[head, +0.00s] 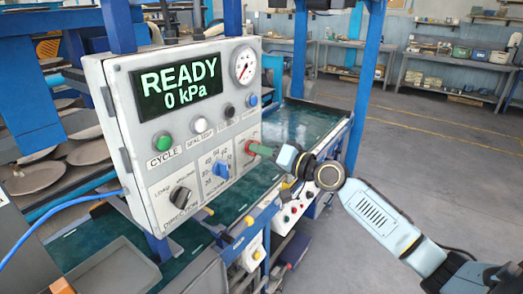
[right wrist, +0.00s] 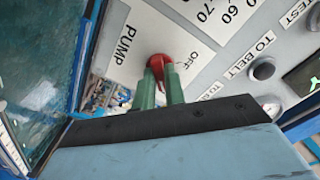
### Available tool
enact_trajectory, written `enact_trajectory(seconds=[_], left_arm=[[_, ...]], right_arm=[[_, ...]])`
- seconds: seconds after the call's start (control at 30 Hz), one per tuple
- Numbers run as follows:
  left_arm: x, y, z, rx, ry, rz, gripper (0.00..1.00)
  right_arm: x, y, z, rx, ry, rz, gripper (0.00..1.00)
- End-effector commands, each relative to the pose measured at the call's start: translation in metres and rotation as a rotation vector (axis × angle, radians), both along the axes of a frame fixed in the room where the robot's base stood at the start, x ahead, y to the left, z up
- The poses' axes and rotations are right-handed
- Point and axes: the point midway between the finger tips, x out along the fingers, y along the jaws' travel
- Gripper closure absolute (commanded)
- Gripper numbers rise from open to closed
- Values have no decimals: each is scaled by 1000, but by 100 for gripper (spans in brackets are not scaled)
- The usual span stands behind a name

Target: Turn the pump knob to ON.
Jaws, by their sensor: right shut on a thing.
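The red pump knob (right wrist: 158,62) sits on the white panel beside the printed words PUMP and OFF in the right wrist view. No ON mark can be read there. In the head view the knob (head: 249,147) shows only as a bit of red at the panel's right edge. My right gripper (right wrist: 163,78) has its green fingers shut on the knob, one on each side. In the head view my right gripper (head: 258,148) reaches the panel from the right. The fingers partly hide the knob, and its exact pointing direction is hard to tell. My left gripper is not in view.
The control box (head: 125,110) carries a display (head: 178,88) reading READY 0 kPa, a pressure gauge (head: 244,66), a blue knob (head: 221,169) and a black direction knob (head: 180,198). A green button (head: 163,141) is nearby. Open floor lies to the right.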

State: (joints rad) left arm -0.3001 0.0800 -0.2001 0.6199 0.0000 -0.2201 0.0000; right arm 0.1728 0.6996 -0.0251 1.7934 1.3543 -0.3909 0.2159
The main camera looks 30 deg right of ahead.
Motion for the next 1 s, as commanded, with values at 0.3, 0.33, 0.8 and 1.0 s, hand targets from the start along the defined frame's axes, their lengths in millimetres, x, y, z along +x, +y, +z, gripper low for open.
enact_trajectory(seconds=[0.3, 0.33, 0.8, 1.0], left_arm=[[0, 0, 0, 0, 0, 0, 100], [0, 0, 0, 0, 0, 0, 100], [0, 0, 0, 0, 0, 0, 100], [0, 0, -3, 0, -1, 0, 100]], right_arm=[[0, 0, 0, 10, 3, -1, 100], [0, 0, 0, 10, 3, -1, 100], [0, 0, 0, 6, 2, 0, 66], [-11, -5, -2, 5, 3, -1, 66]])
